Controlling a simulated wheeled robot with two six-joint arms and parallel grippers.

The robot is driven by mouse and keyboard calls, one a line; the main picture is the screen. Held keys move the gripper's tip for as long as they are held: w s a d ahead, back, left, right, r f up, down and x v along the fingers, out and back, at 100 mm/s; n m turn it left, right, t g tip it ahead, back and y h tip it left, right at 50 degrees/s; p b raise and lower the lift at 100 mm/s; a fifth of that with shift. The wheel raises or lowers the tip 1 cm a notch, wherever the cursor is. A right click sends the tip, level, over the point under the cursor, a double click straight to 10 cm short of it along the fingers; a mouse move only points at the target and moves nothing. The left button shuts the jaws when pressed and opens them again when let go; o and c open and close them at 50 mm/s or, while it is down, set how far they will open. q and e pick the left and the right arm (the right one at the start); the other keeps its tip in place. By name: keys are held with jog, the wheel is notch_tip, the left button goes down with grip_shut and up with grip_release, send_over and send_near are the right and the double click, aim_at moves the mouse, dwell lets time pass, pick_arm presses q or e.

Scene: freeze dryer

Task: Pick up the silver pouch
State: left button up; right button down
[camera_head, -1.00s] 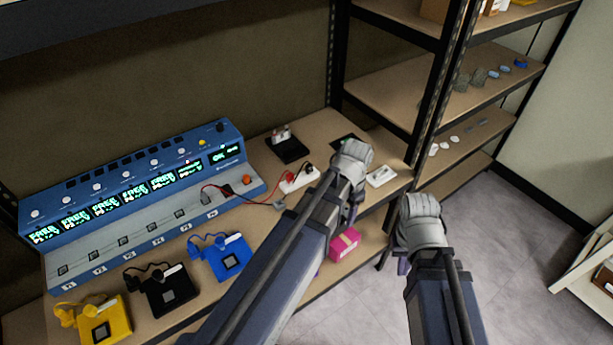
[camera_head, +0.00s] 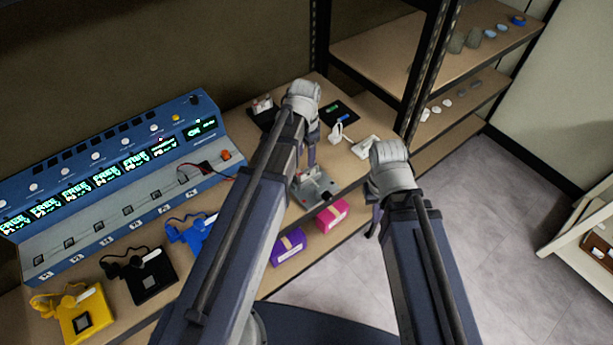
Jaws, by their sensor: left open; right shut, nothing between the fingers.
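A silver-grey flat item (camera_head: 316,188) with a small red part lies near the bench's front edge, in the middle of the view; it looks like the silver pouch, though its details are small. My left gripper (camera_head: 311,158) is open and points down just above and behind it in the picture, with no clear contact visible. The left arm partly covers the bench to its left. My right gripper (camera_head: 373,220) is shut and empty, to the right of the silver item, beyond the bench's front edge.
Yellow (camera_head: 78,312), black (camera_head: 150,275) and blue (camera_head: 192,232) units lie along the bench front before a blue console (camera_head: 110,180). A shelf rack (camera_head: 395,50) stands at right.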

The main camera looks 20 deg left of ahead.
aim_at(307, 169)
pick_arm(q)
jog(key=shift+d+f+b, duration=0.15)
jog(key=shift+f+b, duration=1.15)
jog(key=shift+b, duration=0.05)
jog(key=shift+d+f+b, duration=0.1)
jog(key=shift+f+b, duration=1.2)
jog(key=shift+r, duration=0.1)
grip_shut()
